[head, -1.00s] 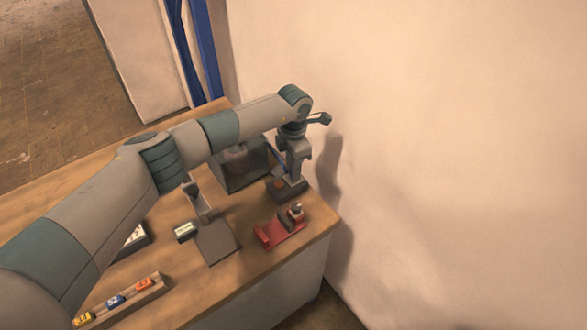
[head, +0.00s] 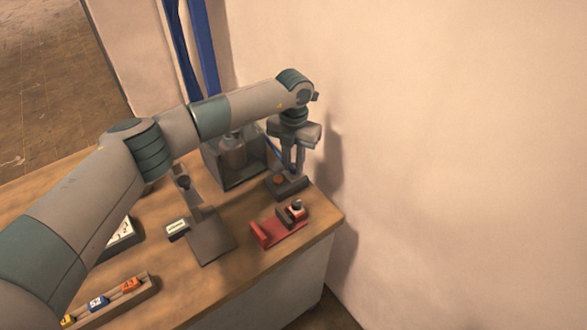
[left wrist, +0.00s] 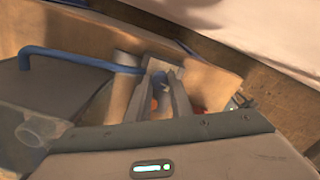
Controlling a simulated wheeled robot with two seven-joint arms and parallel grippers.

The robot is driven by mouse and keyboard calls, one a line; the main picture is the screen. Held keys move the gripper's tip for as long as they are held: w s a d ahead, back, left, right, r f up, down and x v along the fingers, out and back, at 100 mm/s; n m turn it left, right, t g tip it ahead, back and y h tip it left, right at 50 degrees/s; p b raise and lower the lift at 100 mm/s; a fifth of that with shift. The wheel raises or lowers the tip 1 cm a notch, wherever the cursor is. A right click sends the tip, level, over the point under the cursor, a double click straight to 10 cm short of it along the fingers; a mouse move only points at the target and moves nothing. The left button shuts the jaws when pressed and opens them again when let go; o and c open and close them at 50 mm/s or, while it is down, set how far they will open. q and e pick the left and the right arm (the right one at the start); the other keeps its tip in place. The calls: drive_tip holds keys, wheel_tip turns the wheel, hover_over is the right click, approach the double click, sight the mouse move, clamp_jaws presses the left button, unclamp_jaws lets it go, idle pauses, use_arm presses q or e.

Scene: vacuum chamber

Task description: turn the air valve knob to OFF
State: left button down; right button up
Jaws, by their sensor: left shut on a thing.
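The air valve is a dark block (head: 288,188) with an orange spot near the table's far right corner. My left gripper (head: 294,170) points down over it, its fingers reaching the block's top. In the left wrist view the fingers of my left gripper (left wrist: 160,84) are closed around a small blue part (left wrist: 158,78), which seems to be the valve knob. The fingers hide most of it, and I cannot read any OFF mark or tell which way the knob points. My right gripper is not in view.
A grey chamber box (head: 240,178) stands just left of the valve, with a blue hose (left wrist: 75,57) running from it. A red stand (head: 280,228) is in front. The wall (head: 450,150) is close on the right.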

use_arm(q)
drive_tip(key=n+b, duration=0.3)
drive_tip(key=n, duration=0.2)
drive_tip(key=shift+f+b, duration=0.1)
drive_tip(key=shift+b, duration=0.25)
drive_tip(key=n+b, duration=0.1)
drive_tip(key=n, duration=0.2)
drive_tip(key=shift+n+b, duration=0.3)
drive_tip(key=shift+b, duration=0.05)
drive_tip(key=shift+r+n, duration=0.2)
drive_tip(key=shift+n, duration=0.2)
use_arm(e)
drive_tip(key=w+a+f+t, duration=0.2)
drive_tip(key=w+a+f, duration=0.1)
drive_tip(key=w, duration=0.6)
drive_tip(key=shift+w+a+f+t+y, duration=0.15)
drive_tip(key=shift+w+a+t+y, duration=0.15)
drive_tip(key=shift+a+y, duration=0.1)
use_arm(q)
drive_tip(key=c, duration=1.6)
unclamp_jaws()
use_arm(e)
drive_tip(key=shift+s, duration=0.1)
